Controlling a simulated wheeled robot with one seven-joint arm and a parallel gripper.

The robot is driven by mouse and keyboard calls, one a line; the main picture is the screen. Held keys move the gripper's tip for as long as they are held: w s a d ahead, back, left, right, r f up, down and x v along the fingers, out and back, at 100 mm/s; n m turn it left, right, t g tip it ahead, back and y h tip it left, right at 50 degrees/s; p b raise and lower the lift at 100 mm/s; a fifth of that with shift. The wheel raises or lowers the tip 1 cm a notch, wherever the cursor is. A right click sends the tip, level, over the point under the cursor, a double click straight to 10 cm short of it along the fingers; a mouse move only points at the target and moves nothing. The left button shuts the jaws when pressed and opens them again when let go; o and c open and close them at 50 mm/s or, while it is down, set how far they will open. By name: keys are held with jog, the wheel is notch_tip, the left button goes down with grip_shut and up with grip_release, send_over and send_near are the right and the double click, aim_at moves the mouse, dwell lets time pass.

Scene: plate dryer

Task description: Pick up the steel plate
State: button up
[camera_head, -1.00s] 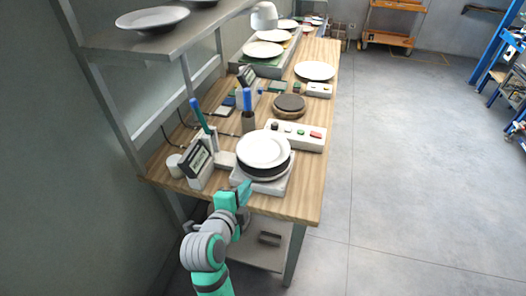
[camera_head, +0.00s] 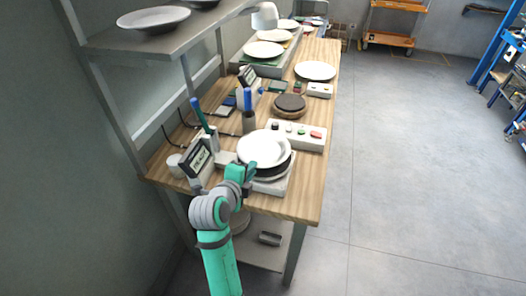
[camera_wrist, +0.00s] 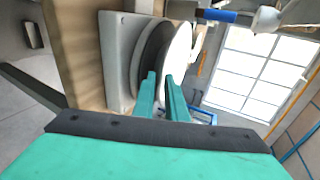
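A stack of plates lies on a light scale-like base (camera_head: 272,188) near the front of the bench. A white plate (camera_head: 262,148) is on top, with a dark plate (camera_head: 287,166) under it. In the wrist view the stack appears sideways: the white plate (camera_wrist: 180,50), the dark plate (camera_wrist: 153,62) and a light grey rim beside the base. I cannot tell for certain which one is the steel plate. My teal gripper (camera_head: 250,172) is at the near edge of the stack. In the wrist view my gripper (camera_wrist: 161,92) has its fingers apart; whether a rim is between them is unclear.
A display reading "READY" (camera_head: 197,158) stands left of the stack. A button panel (camera_head: 305,136), a dark round disc (camera_head: 291,102) and another white plate (camera_head: 315,71) are farther back. A shelf with plates (camera_head: 153,19) overhangs the left side.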

jog(key=shift+x, duration=1.6)
jog(key=shift+w, duration=0.1)
jog(key=shift+a, duration=0.1)
grip_shut()
jog(key=shift+a, duration=0.1)
jog(key=shift+d+r, duration=0.15)
jog(key=shift+d, duration=0.05)
jog(key=shift+r, duration=0.15)
